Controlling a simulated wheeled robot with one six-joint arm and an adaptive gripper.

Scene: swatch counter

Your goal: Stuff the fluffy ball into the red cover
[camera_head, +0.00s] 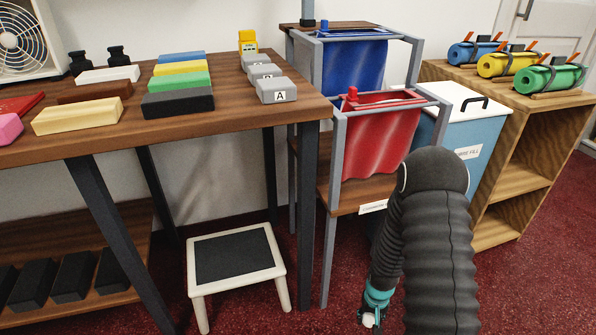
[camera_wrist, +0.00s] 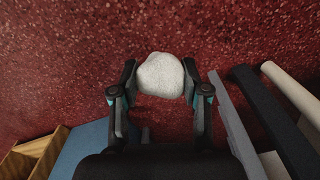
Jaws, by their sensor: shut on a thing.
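A white fluffy ball (camera_wrist: 160,76) sits between the fingertips of my gripper (camera_wrist: 161,88) in the wrist view, with red carpet beyond it. My gripper is shut on it. In the head view my gripper (camera_head: 371,313) is low near the floor, in front of and below the racks, with a bit of the white ball (camera_head: 367,319) showing at its tip. The red cover (camera_head: 381,142) hangs open-topped in a grey frame on a low wooden stand, above and behind my gripper. A small red knob-like piece stands at its rim. Its inside is mostly hidden.
A blue cover (camera_head: 354,66) hangs in a similar frame behind the red one. A blue bin with a white lid (camera_head: 461,101) stands to the right. A wooden shelf (camera_head: 500,168) holds rolled mats. A white step stool (camera_head: 235,262) and a table with coloured blocks (camera_head: 232,113) are at left.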

